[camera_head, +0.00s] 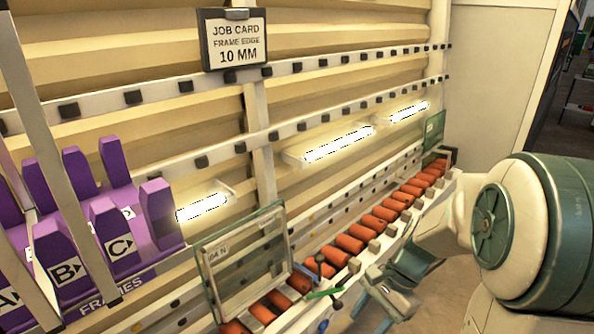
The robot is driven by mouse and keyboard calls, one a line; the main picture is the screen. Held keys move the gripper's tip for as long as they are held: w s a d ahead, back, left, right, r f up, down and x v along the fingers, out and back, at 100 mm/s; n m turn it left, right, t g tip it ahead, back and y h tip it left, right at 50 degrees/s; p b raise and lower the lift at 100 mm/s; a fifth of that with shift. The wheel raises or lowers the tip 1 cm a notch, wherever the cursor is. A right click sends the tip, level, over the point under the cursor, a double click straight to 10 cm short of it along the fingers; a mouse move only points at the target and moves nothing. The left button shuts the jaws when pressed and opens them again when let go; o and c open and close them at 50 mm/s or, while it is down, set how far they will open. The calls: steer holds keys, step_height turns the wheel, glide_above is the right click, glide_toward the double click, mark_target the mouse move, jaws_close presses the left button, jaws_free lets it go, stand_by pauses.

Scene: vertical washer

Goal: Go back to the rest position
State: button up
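My arm comes in from the right, and my gripper (388,297) hangs low in the middle right, in front of the orange-roller conveyor. It is small and partly turned away, so I cannot tell whether its fingers are open or shut. No held thing is clearly visible in it. A framed glass panel (243,262) with small labels stands upright over the rollers, left of my gripper and apart from it. Dark and green clamp-like parts (322,292) sit at the panel's lower right, between it and my gripper.
The conveyor's orange rollers (383,213) run from lower left to upper right. A purple rack (146,228) with lettered slots, marked FRAMES, stands at left. A job card (234,40) reading FRAME EDGE 10 MM hangs above. Another dark green panel (434,131) stands at the far end.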

steer(key=s+r+n+t+h+p, duration=0.2)
steer(key=s+r+n+p, duration=0.1)
steer(key=r+n, duration=0.2)
steer(key=s+r+n+t+h+p, duration=0.2)
steer(key=s+r+n, duration=0.2)
steer(key=r, duration=0.6)
steer(key=shift+s+d+n+t+h+p, duration=0.15)
steer(key=shift+d+n+t+h+p, duration=0.2)
steer(key=shift+n, duration=0.85)
